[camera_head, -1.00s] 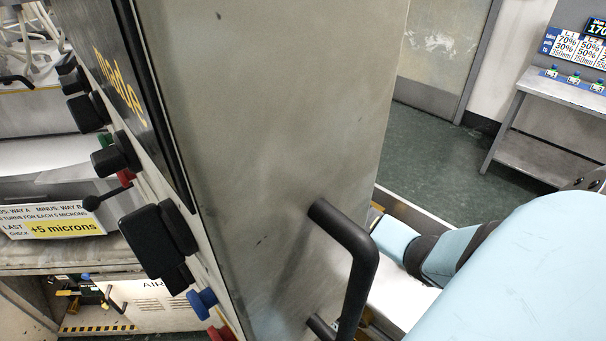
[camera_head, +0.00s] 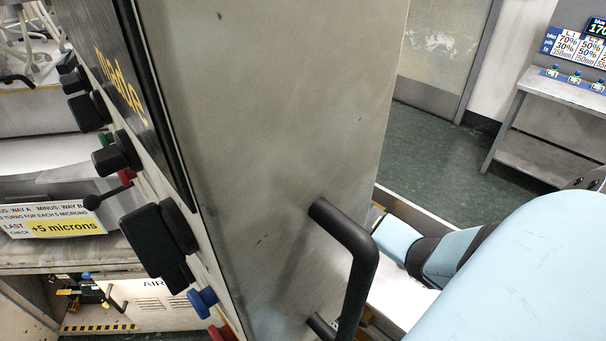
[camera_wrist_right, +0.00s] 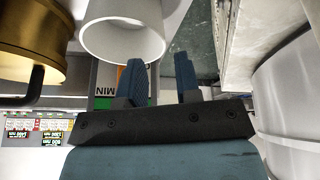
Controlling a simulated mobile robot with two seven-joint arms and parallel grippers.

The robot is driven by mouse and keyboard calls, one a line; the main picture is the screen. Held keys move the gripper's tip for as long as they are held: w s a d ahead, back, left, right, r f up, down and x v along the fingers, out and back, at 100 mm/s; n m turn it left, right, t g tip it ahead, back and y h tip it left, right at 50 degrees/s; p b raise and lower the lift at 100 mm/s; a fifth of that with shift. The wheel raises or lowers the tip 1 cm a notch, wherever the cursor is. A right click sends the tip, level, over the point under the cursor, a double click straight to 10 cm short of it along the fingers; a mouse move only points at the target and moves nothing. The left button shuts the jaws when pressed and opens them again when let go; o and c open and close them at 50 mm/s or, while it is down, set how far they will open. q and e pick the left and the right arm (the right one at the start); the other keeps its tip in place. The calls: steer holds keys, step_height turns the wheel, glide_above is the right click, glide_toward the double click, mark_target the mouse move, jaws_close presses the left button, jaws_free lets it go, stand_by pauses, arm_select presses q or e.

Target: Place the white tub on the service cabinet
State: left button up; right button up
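In the right wrist view, which looks upside down, a white round tub (camera_wrist_right: 160,38) shows its open mouth at the top centre. My right gripper (camera_wrist_right: 160,66) has its two blue fingers spread apart with a visible gap. The left finger overlaps the tub's mouth and the other is just to the right of its wall; whether they touch is unclear. In the head view the right hand is hidden behind a tall grey panel, and the tub is not seen. My left gripper is not in view. I cannot tell which furniture is the service cabinet; a white louvred cabinet marked AIR (camera_head: 160,303) stands low at left.
The tall grey panel (camera_head: 280,130) with a black handle (camera_head: 358,262) fills the head view's middle. Black knobs (camera_head: 150,240) stick out at its left. A steel bench (camera_head: 560,95) stands at far right. A brass cylinder (camera_wrist_right: 32,40) and a big pale drum (camera_wrist_right: 295,100) flank the gripper.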

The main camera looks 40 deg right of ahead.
steer(key=w+v, duration=0.1)
steer(key=v, duration=0.6)
steer(key=s+a+f+n+t+y, duration=0.45)
steer(key=s+a+f+n, duration=0.55)
steer(key=s+a+f, duration=0.5)
steer(key=s+a+r+n+t+y, duration=0.2)
steer(key=s+a+n+t, duration=0.3)
steer(key=s+a, duration=0.6)
steer(key=s+y, duration=0.1)
steer(key=s, duration=0.1)
steer(key=shift+s+a+r+n, duration=0.25)
steer(key=shift+s+a+n, duration=0.05)
steer(key=shift+a, duration=0.05)
